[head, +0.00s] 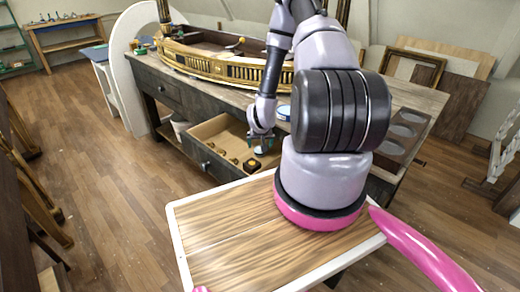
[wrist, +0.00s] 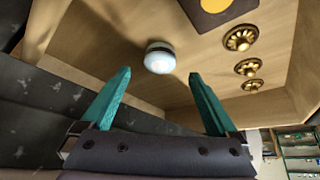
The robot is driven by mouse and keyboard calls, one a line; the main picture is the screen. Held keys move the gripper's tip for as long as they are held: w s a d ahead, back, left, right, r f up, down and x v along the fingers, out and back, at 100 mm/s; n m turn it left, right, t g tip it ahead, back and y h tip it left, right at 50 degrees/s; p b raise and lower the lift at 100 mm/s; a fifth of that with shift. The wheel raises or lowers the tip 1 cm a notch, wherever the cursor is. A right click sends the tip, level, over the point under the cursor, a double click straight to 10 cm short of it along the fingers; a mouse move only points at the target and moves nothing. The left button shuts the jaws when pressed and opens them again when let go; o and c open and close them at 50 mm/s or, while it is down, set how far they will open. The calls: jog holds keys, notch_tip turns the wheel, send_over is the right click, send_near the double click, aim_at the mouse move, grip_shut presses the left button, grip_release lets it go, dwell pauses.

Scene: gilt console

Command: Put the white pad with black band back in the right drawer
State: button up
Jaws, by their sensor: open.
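The white pad with black band (wrist: 160,58) is a small round piece with a dark band around it. In the wrist view it sits on the wooden floor of the open right drawer (wrist: 90,50), just beyond my fingertips and apart from them. The same drawer (head: 214,128) stands pulled out of the dark console in the head view. My gripper (wrist: 160,75) is open and empty, its teal fingers spread to either side of the pad in the picture. In the head view my gripper (head: 262,147) is over the drawer; I cannot make out the pad there.
The drawer also holds several brass rosettes (wrist: 241,38) and a dark square with a yellow disc (wrist: 222,5). The left drawer (head: 160,90) is shut. A gilt boat-shaped piece (head: 225,60) covers much of the console top. Bare floor (head: 110,160) lies left of the drawer.

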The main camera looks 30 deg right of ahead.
jog(key=v, duration=0.5)
jog(key=shift+r, duration=0.2)
